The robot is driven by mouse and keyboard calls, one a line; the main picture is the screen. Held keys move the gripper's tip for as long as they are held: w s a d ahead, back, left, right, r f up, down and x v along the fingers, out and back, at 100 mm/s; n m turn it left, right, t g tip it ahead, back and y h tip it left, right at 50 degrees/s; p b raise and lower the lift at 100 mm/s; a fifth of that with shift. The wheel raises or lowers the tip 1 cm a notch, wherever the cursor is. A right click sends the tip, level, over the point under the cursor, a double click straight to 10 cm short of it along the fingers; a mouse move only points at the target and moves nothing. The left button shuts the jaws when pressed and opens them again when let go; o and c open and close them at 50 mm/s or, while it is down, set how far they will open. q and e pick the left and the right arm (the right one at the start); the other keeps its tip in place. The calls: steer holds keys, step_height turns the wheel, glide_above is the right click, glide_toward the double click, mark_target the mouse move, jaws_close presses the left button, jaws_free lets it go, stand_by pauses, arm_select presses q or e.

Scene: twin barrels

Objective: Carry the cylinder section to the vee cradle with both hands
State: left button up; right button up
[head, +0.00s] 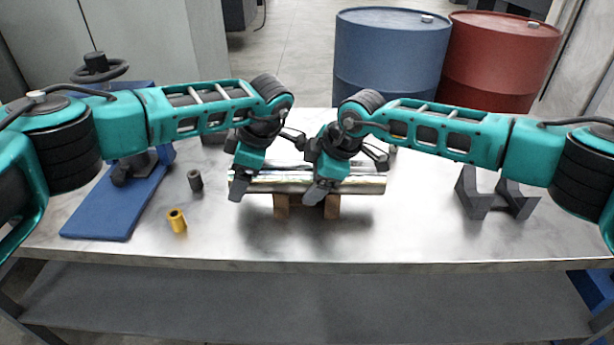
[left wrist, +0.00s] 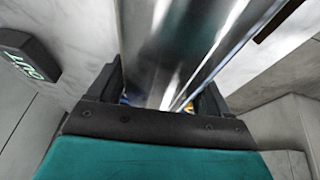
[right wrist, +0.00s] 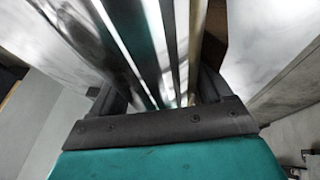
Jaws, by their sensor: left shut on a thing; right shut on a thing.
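The cylinder section (head: 283,184) is a shiny metal tube lying left to right near the middle of the table. My left gripper (head: 242,178) is shut around its left end. My right gripper (head: 322,178) is shut around it right of its middle. The tube also runs between the fingers in the left wrist view (left wrist: 185,50) and the right wrist view (right wrist: 150,35). Wooden blocks (head: 282,206) stand under it; I cannot tell whether it touches them. The dark grey vee cradle (head: 475,200) stands empty on the right of the table.
The steel table (head: 400,235) is bare between the blocks and the cradle. A yellow cylinder (head: 177,221), a small dark cylinder (head: 195,180) and a blue-based device (head: 120,205) stand at left. A blue barrel (head: 390,60) and a red barrel (head: 500,65) stand behind the table.

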arm_select(q)
jaws_close()
arm_select(e)
jaws_close()
